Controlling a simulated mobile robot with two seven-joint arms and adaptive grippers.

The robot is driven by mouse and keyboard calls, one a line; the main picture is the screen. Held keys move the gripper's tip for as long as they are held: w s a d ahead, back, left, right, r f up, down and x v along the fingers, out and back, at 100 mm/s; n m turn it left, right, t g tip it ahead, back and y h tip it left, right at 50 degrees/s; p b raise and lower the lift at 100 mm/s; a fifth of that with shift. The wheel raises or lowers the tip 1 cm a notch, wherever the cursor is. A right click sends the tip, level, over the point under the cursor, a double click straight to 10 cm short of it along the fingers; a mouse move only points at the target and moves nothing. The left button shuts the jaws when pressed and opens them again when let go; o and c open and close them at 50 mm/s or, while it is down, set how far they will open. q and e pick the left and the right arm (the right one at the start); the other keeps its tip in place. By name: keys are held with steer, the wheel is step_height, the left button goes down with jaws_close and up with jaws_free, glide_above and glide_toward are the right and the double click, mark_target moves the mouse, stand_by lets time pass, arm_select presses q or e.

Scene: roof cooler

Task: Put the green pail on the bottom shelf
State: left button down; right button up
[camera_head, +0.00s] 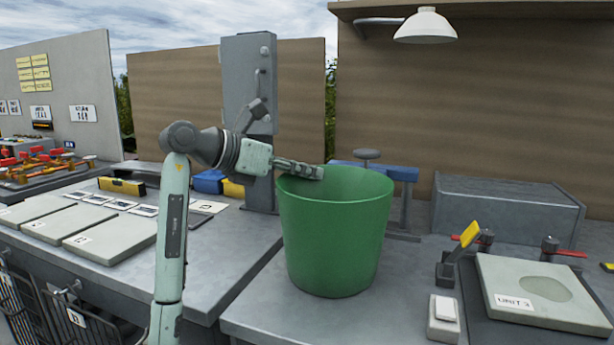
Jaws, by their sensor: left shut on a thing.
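The green pail (333,245) is large and upright, at the front left of the right-hand grey counter. It is close to or on the counter top; I cannot tell which. The pail's inside is mostly hidden. No bottom shelf can be made out for certain. My right gripper is not in view.
A grey box (505,205) stands behind right. A blue vise (400,175) is behind the pail. Flat slabs (105,237) cover the left counter. A lamp (426,25) hangs above.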

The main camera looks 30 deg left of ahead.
arm_select(q)
steer(key=c, duration=1.7)
jaws_free()
